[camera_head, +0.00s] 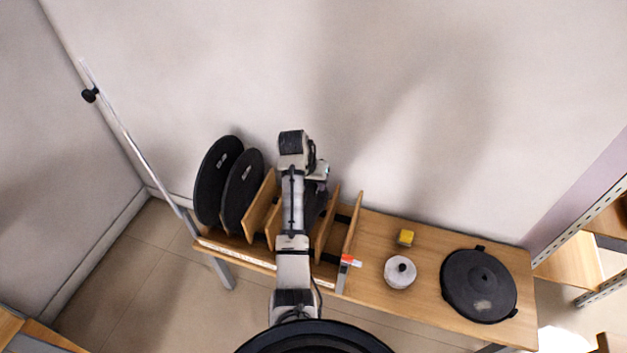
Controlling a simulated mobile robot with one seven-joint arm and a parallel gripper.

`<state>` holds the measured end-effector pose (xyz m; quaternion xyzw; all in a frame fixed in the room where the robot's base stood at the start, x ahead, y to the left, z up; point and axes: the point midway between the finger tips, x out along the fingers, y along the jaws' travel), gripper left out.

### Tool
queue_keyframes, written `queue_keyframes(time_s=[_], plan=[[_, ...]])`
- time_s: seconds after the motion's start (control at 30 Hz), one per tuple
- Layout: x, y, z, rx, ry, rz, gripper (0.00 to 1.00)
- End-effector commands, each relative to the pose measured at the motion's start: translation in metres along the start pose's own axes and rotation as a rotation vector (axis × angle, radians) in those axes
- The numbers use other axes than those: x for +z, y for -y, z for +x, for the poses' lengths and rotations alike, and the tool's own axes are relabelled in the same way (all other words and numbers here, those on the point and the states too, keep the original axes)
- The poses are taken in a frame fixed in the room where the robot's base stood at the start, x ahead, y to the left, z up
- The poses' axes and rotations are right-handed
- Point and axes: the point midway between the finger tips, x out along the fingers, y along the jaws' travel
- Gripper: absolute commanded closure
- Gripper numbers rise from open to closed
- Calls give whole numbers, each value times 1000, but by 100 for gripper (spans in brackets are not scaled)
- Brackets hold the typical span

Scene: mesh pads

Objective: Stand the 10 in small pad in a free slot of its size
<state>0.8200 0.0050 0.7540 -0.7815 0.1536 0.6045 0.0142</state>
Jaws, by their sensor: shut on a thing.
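My arm reaches over a wooden slotted rack (349,226) on the bench. My gripper (317,181) is at the rack's middle, partly hidden by my own arm, and its fingertips do not show clearly. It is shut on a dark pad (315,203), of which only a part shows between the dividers. I cannot tell whether this pad touches the slot floor. Two larger black round pads, one at the far left (211,182) and one beside it (240,194), stand upright in the left slots. The slots right of my arm look empty.
On the bench (365,291) right of the rack are a yellow block (405,238), a white round container with a dark knob (399,273) and a flat black disc (479,286). An orange-red item (347,260) is at the rack's front right corner. The wall is close behind.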

Motion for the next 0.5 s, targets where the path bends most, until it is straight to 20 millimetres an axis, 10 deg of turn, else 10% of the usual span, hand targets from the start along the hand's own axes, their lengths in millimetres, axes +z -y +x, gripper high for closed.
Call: queue_keyframes(time_s=[0.5], plan=[[9,6,34,-1,-3,1,100]])
